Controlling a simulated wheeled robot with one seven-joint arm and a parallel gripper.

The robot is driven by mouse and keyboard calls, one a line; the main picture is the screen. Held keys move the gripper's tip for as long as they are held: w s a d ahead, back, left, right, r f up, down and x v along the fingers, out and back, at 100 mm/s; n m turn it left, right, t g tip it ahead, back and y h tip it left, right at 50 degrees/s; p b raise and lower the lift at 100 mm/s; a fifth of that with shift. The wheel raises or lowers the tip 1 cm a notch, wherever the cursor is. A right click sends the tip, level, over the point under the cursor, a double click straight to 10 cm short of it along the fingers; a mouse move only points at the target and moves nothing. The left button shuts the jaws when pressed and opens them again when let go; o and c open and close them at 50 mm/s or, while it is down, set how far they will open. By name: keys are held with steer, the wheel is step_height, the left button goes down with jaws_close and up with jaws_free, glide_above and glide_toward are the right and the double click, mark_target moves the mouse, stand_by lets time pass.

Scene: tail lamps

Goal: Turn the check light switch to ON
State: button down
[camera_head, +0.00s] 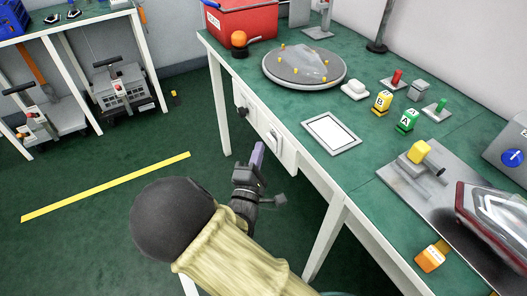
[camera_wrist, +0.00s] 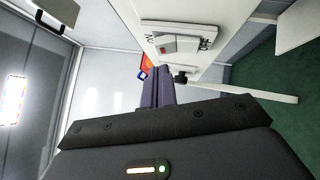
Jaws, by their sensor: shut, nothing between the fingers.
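The check light switch appears to be the pale plate (camera_head: 273,138) on the white front panel of the green-topped table. In the wrist view it shows as a raised plate with a rocker (camera_wrist: 180,44), a small red patch on it, and dark lettering at both ends. My gripper (camera_head: 257,153) is shut and empty, fingers pointing up, just left of the plate. In the wrist view its purple-grey fingertips (camera_wrist: 164,72) stand below the plate, seemingly apart from it.
A black knob (camera_head: 241,110) sits on the same panel, farther along. The table (camera_head: 368,103) bears a round grey turntable (camera_head: 300,76), a white framed panel (camera_head: 331,132), yellow and green blocks, and a tail lamp (camera_head: 490,215). Open floor lies left of my arm.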

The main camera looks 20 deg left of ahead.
steer(key=shift+w+d+r, duration=0.3)
steer(key=shift+w+d, duration=0.2)
steer(key=shift+w, duration=0.15)
steer(key=shift+r+p, duration=0.15)
steer(key=shift+p, duration=0.15)
